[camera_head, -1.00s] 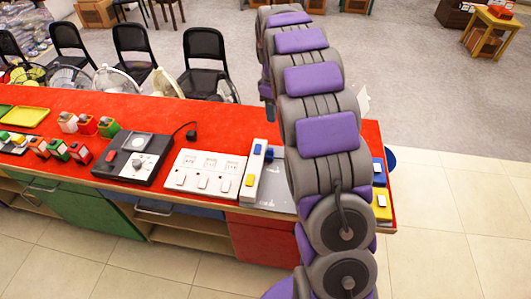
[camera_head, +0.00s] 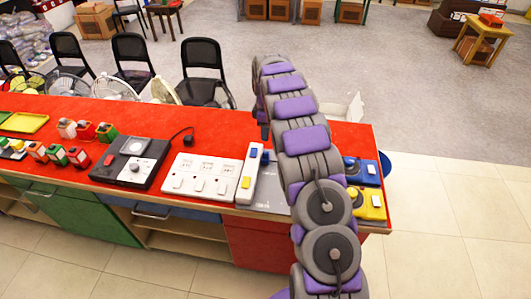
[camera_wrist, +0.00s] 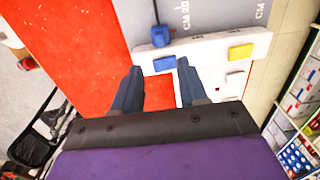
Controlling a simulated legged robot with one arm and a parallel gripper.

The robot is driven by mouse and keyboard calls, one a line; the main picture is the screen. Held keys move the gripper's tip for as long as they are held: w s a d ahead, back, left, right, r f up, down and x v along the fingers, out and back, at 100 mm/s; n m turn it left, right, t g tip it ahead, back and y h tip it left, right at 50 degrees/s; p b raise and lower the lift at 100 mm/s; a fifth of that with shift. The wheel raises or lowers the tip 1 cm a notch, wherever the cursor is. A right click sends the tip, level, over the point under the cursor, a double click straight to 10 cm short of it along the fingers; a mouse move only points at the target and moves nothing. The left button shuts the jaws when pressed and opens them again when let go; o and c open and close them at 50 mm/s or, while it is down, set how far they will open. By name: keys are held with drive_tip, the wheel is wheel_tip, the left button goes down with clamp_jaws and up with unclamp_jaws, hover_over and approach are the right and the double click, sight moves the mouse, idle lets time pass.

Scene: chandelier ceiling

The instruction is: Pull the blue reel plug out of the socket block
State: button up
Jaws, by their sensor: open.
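The socket block (camera_head: 244,190) is a long white strip on the red table with a blue and a yellow raised switch. It also shows in the wrist view (camera_wrist: 205,57). The blue reel plug (camera_wrist: 160,36) stands at the block's far side, beside the blue switch (camera_wrist: 163,63), its cable running up over a grey surface. It seems seated in the block. In the head view the plug (camera_head: 265,157) is small. My gripper (camera_wrist: 158,66) is open and empty, its fingers pointing at the blue switch and plug. Its height above them is unclear.
A white panel (camera_head: 202,180) with several switches and a black device (camera_head: 134,165) stand left of the block. Black chairs (camera_head: 203,70) stand behind the table (camera_head: 215,133).

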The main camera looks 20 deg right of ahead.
sight(266, 152)
wheel_tip(266, 152, down, 11)
drive_tip(key=shift+f+b, duration=0.2)
drive_tip(key=shift+b, duration=0.7)
drive_tip(key=shift+c, duration=0.4)
clamp_jaws()
